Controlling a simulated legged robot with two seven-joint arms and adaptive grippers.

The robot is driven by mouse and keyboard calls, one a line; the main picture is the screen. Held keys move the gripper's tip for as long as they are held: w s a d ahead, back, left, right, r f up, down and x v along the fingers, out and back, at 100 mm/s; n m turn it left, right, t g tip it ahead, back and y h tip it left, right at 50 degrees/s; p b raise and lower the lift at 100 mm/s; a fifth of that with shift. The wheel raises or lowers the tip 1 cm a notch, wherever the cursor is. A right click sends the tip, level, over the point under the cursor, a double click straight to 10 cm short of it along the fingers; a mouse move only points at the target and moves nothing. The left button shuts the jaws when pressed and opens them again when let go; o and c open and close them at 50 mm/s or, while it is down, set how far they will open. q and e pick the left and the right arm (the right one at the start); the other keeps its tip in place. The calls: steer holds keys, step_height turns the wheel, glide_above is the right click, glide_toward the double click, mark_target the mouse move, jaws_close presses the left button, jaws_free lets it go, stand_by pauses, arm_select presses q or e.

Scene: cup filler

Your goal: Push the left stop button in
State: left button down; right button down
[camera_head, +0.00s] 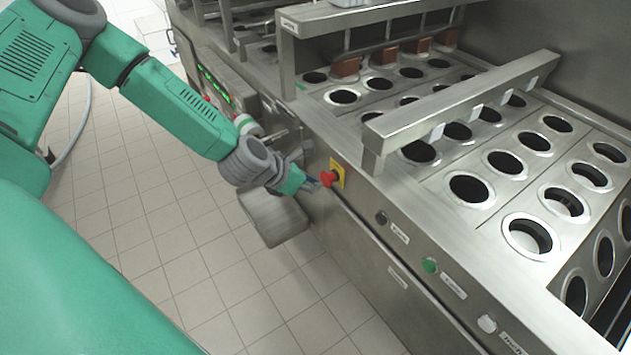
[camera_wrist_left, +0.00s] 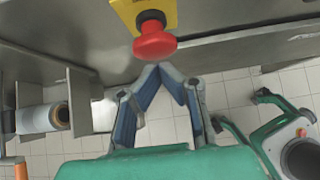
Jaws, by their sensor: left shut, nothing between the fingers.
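The red stop button (camera_head: 328,179) sits on a yellow plate (camera_head: 337,173) on the front face of the steel machine, at the machine's left part. My left gripper (camera_head: 312,185) is shut and empty, with its fingertips close beside the red button's left side. In the left wrist view the red button (camera_wrist_left: 155,41) stands out from its yellow plate (camera_wrist_left: 130,10), just beyond the tips of my left gripper (camera_wrist_left: 160,68). Whether the fingertips touch the button I cannot tell. My right gripper is not in view.
A black button (camera_head: 381,217), a green button (camera_head: 429,265) and a white button (camera_head: 487,323) sit along the same front panel. The machine top (camera_head: 460,160) has rows of round holes. A steel box (camera_head: 275,220) hangs under my left wrist. Tiled floor lies in front.

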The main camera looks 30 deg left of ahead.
arm_select(q)
steer(key=shift+w+d, duration=0.1)
steer(key=shift+w, duration=0.25)
steer(key=shift+w, duration=0.1)
